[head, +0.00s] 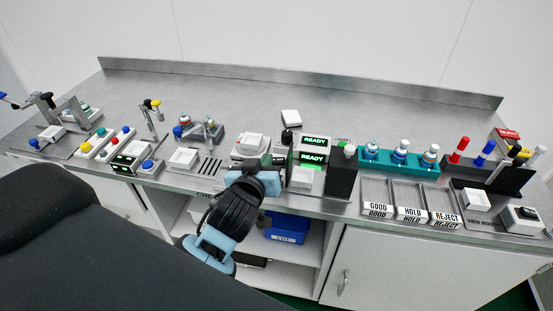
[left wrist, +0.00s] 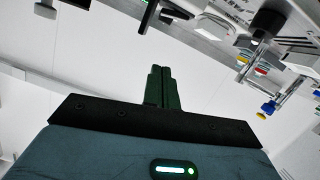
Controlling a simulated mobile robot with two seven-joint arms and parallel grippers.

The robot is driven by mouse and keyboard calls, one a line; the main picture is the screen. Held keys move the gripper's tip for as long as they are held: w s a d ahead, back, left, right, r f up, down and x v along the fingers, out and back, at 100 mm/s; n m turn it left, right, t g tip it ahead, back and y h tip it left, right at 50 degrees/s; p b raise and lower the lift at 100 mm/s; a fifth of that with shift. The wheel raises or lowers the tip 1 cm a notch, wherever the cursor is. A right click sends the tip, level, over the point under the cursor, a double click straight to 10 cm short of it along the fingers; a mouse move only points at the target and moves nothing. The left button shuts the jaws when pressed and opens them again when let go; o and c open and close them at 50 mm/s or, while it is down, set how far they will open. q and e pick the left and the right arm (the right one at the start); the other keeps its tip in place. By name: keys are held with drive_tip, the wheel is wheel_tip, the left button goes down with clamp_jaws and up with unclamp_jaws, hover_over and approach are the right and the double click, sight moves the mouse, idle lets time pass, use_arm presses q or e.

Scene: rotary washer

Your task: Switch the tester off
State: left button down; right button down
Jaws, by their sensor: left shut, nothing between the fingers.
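A unit with two lit green READY displays, which seems to be the tester (head: 314,141), stands near the middle of the bench. A dark box (head: 343,175) with a pale knob on top (head: 349,150) stands at its right. I cannot tell which part is its switch. My left gripper (head: 277,161) is just left of the displays, at the bench's front edge, and partly hides what is behind it. In the left wrist view its dark green fingers (left wrist: 160,86) are together with nothing between them. Whether they touch anything is unclear. My right gripper is not in view.
A white-topped unit (head: 249,145) is close behind and left of the gripper. Trays marked GOOD, HOLD and REJECT (head: 410,214) and a teal rack (head: 399,170) are to the right. Buttons and fixtures fill the left. The bench's rear (head: 230,95) is clear.

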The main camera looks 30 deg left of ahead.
use_arm(q)
hover_over(277, 159)
drive_tip(key=s, duration=0.3)
drive_tip(key=shift+w+d+f, duration=0.1)
drive_tip(key=shift+w+f, duration=0.1)
drive_tip(key=shift+f, duration=0.55)
drive_tip(key=shift+w+d+f, duration=0.1)
drive_tip(key=shift+f, duration=0.55)
drive_tip(key=shift+w+d+f, duration=0.1)
drive_tip(key=shift+f, duration=0.5)
drive_tip(key=shift+d+f, duration=0.2)
drive_tip(key=shift+f, duration=0.65)
